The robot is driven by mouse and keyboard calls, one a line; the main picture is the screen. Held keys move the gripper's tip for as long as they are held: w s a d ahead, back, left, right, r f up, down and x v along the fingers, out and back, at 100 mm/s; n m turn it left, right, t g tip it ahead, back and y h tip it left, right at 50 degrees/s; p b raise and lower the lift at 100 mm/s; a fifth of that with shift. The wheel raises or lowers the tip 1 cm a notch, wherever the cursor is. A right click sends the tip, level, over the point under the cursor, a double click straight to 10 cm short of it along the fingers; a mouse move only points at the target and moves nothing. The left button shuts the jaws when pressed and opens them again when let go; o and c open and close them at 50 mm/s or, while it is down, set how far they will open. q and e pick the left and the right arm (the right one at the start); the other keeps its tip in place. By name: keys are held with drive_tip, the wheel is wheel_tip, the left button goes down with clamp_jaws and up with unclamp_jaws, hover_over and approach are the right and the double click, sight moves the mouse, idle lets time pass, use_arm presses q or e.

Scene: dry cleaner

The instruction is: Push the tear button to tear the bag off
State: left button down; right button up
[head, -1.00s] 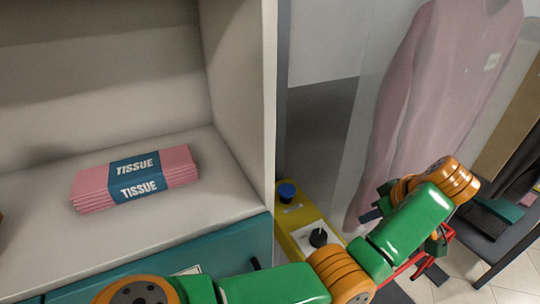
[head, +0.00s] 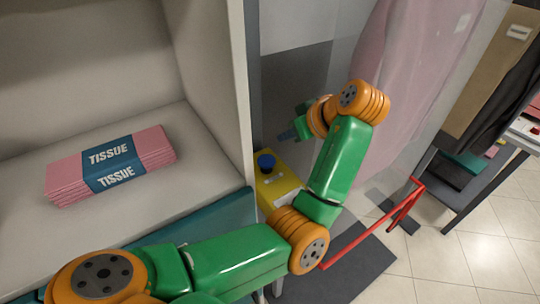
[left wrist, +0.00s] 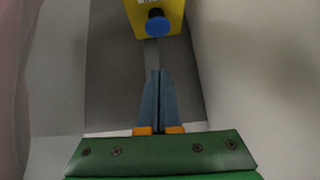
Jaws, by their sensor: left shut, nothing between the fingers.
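A round blue button (head: 265,163) sits on a yellow control box (head: 281,190) beside the cabinet in the head view. The button (left wrist: 158,22) and the box (left wrist: 140,8) also show at the top of the left wrist view. My left gripper (head: 287,134) is up and to the right of the button in the head view, apart from it. In the left wrist view the blue fingers (left wrist: 159,76) are together with nothing between them, pointing toward the button with a gap. My arm hides part of the box. A pink garment in a clear bag (head: 400,90) hangs behind my arm.
A white cabinet (head: 215,120) with pink tissue packs (head: 110,164) stands at the left; its side edge is close to the button. A red bar (head: 365,240) runs low at the right. A dark table (head: 452,190) stands further right, with open tiled floor in front.

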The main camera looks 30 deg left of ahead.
use_arm(q)
drive_tip(key=b, duration=0.4)
approach(264, 157)
drive_tip(key=a, duration=0.1)
drive_tip(key=w+a, duration=0.1)
drive_tip(key=a, duration=0.1)
drive_tip(key=shift+w+a, duration=0.1)
drive_tip(key=shift+w, duration=0.25)
drive_tip(key=f+b, duration=0.3)
drive_tip(key=b, duration=0.1)
drive_tip(key=shift+a+f, duration=0.4)
drive_tip(key=shift+d+f+b, duration=0.1)
drive_tip(key=shift+f+b, duration=0.15)
drive_tip(key=shift+b, duration=0.35)
drive_tip(key=shift+s+r, duration=0.1)
